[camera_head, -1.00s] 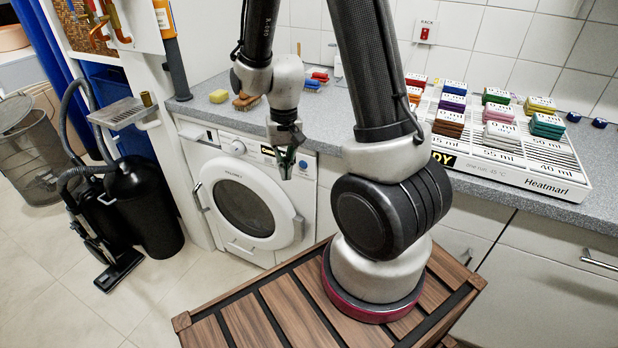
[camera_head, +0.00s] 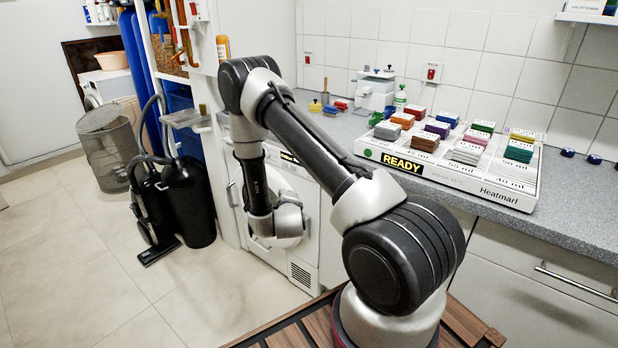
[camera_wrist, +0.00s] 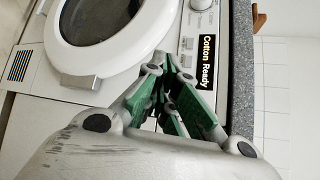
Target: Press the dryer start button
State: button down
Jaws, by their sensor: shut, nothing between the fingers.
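The dryer (camera_head: 309,247) is the white front-loading machine under the counter, partly hidden by my arm in the head view. Small marks or buttons (camera_wrist: 187,44) lie beside the display; I cannot tell which is the start button. My gripper (camera_wrist: 172,100), with green finger pads, is shut and empty in front of the panel, near the display. Contact cannot be told. The head view hides my gripper behind my arm.
The grey counter (camera_head: 450,208) runs above the dryer, with a white rack (camera_head: 480,188) of coloured blocks marked "READY". A black vacuum cleaner (camera_head: 190,205) and a mesh bin (camera_head: 108,150) stand left. The tiled floor (camera_head: 90,270) at front left is clear.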

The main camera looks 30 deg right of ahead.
jog(key=r+m, duration=0.1)
jog(key=r+m+t, duration=0.1)
jog(key=r, duration=0.1)
jog(key=r+m+t+h, duration=0.1)
jog(key=r+m, duration=0.1)
jog(key=shift+w+d, duration=0.15)
jog(key=shift+w, duration=0.15)
jog(key=w+d, duration=0.3)
jog(key=d, duration=0.5)
jog(key=shift+w+d, duration=0.1)
jog(key=shift+d, duration=0.15)
dwell(1.2)
jog(key=shift+w+d, duration=0.1)
jog(key=shift+d, duration=0.2)
